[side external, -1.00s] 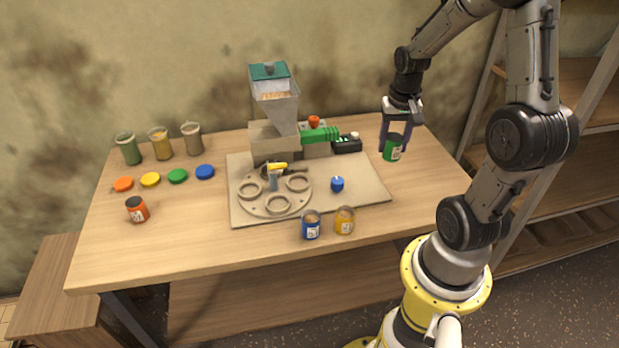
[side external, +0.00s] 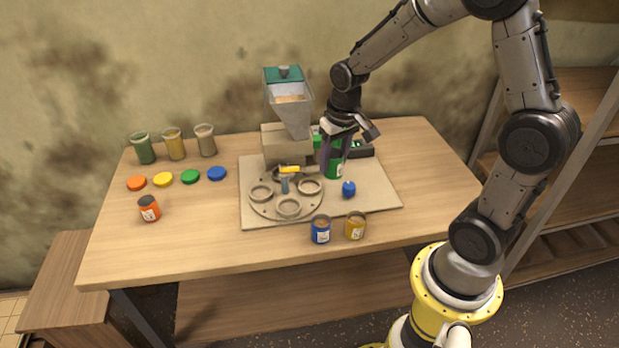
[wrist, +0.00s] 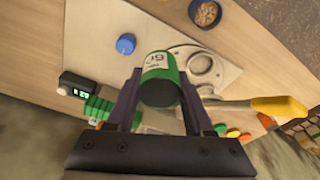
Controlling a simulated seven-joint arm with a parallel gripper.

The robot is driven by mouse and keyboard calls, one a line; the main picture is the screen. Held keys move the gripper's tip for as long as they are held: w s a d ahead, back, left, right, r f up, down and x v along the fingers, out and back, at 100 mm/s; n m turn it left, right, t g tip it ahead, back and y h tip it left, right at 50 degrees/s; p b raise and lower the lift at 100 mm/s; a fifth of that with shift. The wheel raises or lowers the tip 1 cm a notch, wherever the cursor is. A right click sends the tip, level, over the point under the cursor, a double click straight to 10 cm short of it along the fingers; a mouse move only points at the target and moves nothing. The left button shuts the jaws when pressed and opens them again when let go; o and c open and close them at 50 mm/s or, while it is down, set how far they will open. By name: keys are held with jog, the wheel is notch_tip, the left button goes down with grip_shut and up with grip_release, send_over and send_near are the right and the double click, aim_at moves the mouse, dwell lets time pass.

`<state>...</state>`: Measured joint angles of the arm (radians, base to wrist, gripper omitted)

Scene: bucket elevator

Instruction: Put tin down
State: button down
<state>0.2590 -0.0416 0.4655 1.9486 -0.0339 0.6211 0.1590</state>
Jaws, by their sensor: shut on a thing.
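My gripper (side external: 335,160) is shut on a green tin (side external: 335,169) with a white label. In the side view it holds the tin over the beige board (side external: 375,190), close to the green part of the machine; whether the tin touches anything beneath I cannot tell. In the wrist view the green tin (wrist: 158,80) sits between my two fingers, its dark end facing the camera. The round turntable (side external: 286,191) with ring-shaped holders lies left of the tin. The rings show empty.
A hopper machine (side external: 288,105) stands behind the turntable, with a yellow-handled lever (side external: 290,169) in front. A blue knob (side external: 348,188) is on the board. A blue tin (side external: 320,230) and a yellow tin (side external: 355,227) stand at the front; an orange tin (side external: 149,209) stands left.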

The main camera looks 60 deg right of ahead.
jog(key=w+f, duration=0.2)
jog(key=w+d+f, duration=0.1)
jog(key=w+f, duration=0.1)
jog(key=w, duration=0.1)
jog(key=w+d+f, duration=0.1)
jog(key=w+f, duration=0.1)
jog(key=f, duration=0.1)
jog(key=shift+w+d, duration=0.1)
jog(key=shift+w, duration=0.3)
jog(key=shift+w+d+f, duration=0.1)
jog(key=shift+w+f, duration=0.05)
jog(key=shift+f, duration=0.75)
jog(key=shift+w+f, duration=0.1)
jog(key=shift+f, duration=0.8)
jog(key=shift+f, duration=0.25)
